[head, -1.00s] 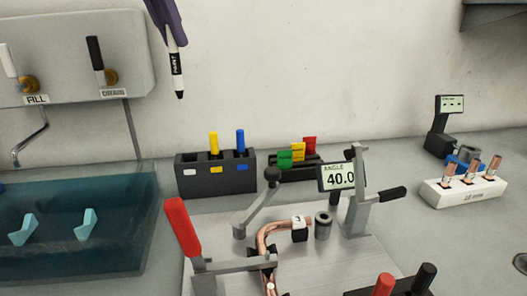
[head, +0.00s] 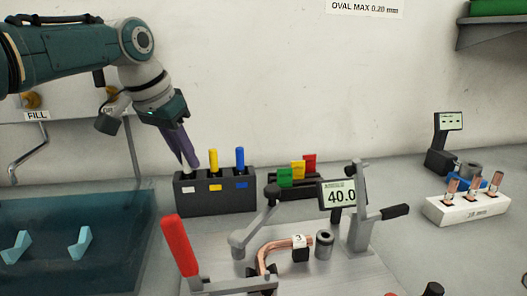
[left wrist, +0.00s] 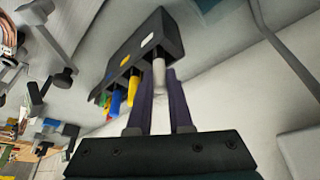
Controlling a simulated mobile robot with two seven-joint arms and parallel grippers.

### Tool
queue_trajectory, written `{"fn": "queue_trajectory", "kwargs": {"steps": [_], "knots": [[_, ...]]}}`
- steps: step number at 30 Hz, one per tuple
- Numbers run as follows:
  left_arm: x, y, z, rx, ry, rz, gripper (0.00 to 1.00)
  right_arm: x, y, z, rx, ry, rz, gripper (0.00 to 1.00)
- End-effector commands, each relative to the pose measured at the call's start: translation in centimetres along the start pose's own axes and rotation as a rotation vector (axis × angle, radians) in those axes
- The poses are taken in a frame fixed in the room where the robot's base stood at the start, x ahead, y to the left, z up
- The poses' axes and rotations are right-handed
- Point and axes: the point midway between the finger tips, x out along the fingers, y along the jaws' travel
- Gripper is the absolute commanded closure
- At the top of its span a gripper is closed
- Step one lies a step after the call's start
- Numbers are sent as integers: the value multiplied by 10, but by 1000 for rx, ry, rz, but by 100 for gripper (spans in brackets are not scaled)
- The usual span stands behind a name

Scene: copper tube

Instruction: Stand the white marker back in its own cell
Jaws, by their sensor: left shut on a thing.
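The dark marker rack (head: 215,203) stands by the wall, its front cells labelled white, yellow and blue. A yellow marker (head: 213,160) and a blue marker (head: 239,158) stand upright in theirs. My left gripper (head: 188,160) is above the rack's left end, shut on the white marker (head: 195,170). The marker's lower end is at the white-labelled cell; I cannot tell how deep it sits. In the left wrist view, the white marker (left wrist: 159,76) runs from the rack (left wrist: 165,35) to between my purple fingers (left wrist: 160,85). My right gripper is not in view.
A water tank (head: 75,235) lies left of the rack. Green, yellow and red tags (head: 298,170) stand in a second holder just right. The tube bender with its red lever (head: 180,245) and angle display (head: 340,196) is in front.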

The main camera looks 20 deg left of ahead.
Motion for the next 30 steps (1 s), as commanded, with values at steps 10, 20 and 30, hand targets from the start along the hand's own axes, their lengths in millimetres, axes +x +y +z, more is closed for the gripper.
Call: {"fn": "queue_trajectory", "kwargs": {"steps": [10,20,30], "knots": [[3,0,1,0,-1,0,80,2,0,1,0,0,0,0],[2,0,1,0,-1,0,52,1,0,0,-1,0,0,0],[-10,-1,-1,2,0,0,52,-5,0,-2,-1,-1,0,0]]}}
